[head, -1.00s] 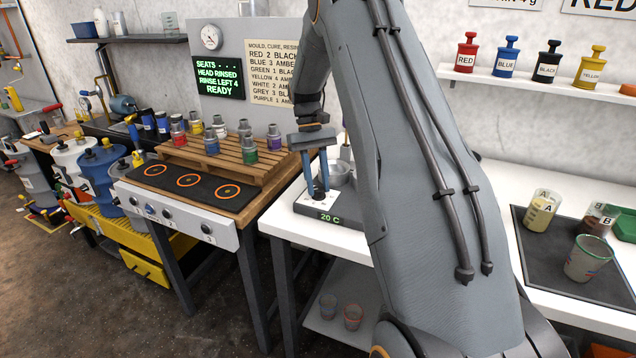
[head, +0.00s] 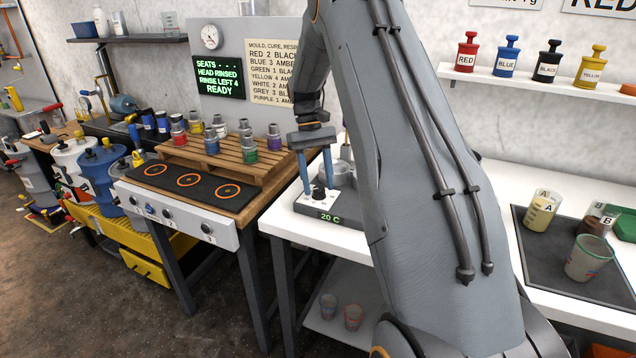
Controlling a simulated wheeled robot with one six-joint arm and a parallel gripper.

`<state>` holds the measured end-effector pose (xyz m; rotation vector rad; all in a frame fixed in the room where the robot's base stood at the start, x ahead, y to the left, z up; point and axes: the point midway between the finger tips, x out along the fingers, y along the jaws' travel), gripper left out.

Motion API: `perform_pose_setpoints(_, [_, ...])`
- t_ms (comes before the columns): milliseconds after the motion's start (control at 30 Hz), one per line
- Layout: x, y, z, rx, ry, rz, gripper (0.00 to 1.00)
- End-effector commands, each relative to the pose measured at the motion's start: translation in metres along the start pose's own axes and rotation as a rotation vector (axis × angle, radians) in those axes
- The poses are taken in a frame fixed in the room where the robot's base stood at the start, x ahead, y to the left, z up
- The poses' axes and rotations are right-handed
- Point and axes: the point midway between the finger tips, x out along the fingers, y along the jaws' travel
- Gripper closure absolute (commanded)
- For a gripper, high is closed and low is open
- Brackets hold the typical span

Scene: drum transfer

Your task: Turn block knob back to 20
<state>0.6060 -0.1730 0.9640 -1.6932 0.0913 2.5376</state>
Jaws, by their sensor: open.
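The block knob (head: 319,191) is a small black knob on the white panel (head: 318,204) at the front left corner of the grey block unit. A green display (head: 331,218) below it reads 20 C. My gripper (head: 320,190) points down over the panel, with its two blue fingers spread apart on either side of the knob. The jaws are open and hold nothing. I cannot tell whether a finger touches the knob. My arm hides the right part of the unit.
A wooden pallet (head: 197,160) with several colored jars stands left of the unit on the bench with three ringed seats. A dark mat (head: 572,272) with cups lies on the white table (head: 497,190) at right. A metal cup stands just behind the gripper.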

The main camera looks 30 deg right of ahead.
Motion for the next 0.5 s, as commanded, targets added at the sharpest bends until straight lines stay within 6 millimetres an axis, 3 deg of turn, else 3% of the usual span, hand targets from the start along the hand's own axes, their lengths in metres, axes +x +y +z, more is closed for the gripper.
perform_pose_setpoints(500, [-0.069, 0.000, -0.002, 0.000, 0.003, 0.000, 0.55])
